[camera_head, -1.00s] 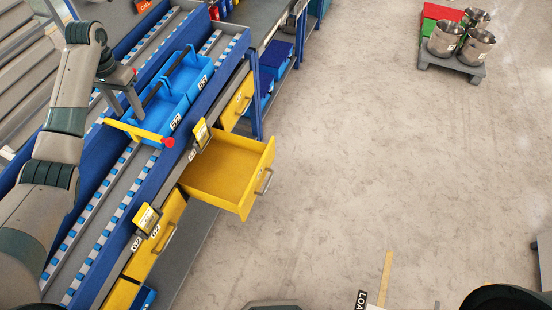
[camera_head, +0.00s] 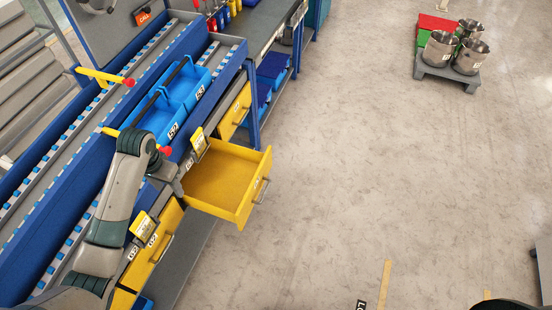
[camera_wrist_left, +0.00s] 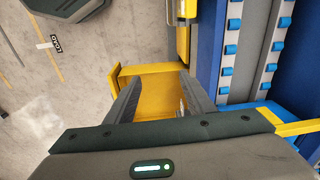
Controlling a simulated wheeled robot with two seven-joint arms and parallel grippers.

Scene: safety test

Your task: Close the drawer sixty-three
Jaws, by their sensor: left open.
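A yellow drawer (camera_head: 222,182) stands pulled out from the blue workstation in the head view. Its inside looks empty, and its grey handle (camera_head: 260,191) is on the front panel; its number is too small to read. In the left wrist view the yellow drawer (camera_wrist_left: 155,100) shows between and beyond the two fingers. My left gripper (camera_head: 178,187) is open and empty, by the drawer's inner left side near the workstation edge. I cannot tell whether it touches the drawer. My right gripper is not in view.
Shut yellow drawers (camera_head: 236,110) flank the open one. Blue bins (camera_head: 178,100) sit on the roller conveyor above. A yellow bar with a red tip (camera_head: 128,82) sticks out over the conveyor. Floor right of the drawer is clear up to a grey pallet (camera_head: 447,76) with metal pots.

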